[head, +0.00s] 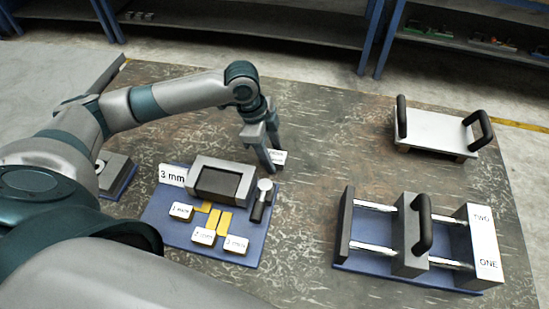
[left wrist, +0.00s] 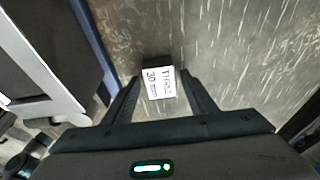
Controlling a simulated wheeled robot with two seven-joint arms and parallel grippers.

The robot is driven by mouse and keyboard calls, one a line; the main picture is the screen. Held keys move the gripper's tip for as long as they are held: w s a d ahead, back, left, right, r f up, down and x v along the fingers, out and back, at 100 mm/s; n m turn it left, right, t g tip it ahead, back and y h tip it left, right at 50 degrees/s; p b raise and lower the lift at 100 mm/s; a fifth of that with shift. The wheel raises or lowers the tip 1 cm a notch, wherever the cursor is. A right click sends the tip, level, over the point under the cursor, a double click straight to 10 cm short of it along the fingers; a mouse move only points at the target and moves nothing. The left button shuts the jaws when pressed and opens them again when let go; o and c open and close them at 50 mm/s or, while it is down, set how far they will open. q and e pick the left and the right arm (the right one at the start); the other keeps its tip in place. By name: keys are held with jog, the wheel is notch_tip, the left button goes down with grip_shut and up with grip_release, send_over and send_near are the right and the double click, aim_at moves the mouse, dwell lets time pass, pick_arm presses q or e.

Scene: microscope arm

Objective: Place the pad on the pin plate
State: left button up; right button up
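A small dark block with a white label (head: 280,157) lies on the table, partly behind my left gripper. In the left wrist view its label (left wrist: 159,82) reads THREE 30 mm. My left gripper (head: 262,165) points down at this block. In the left wrist view its fingers (left wrist: 160,92) are apart, one on each side of the block, with gaps visible. I cannot tell for sure which thing is the pad or the pin plate. A grey frame with a dark inset (head: 217,184) stands on a blue base (head: 160,215). My right gripper is not in view.
The blue base also holds a 3 mm sign (head: 172,175), yellow pieces with labels (head: 203,236) and a round-headed post (head: 262,195). A sliding fixture marked ONE and TWO (head: 410,250) and a white plate with black handles (head: 436,132) stand right. The table's middle is clear.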

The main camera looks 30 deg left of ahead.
aim_at(276, 158)
pick_arm(q)
grip_shut()
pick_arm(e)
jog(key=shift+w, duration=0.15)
pick_arm(q)
jog(key=shift+w+r, duration=0.1)
jog(key=shift+r, duration=0.1)
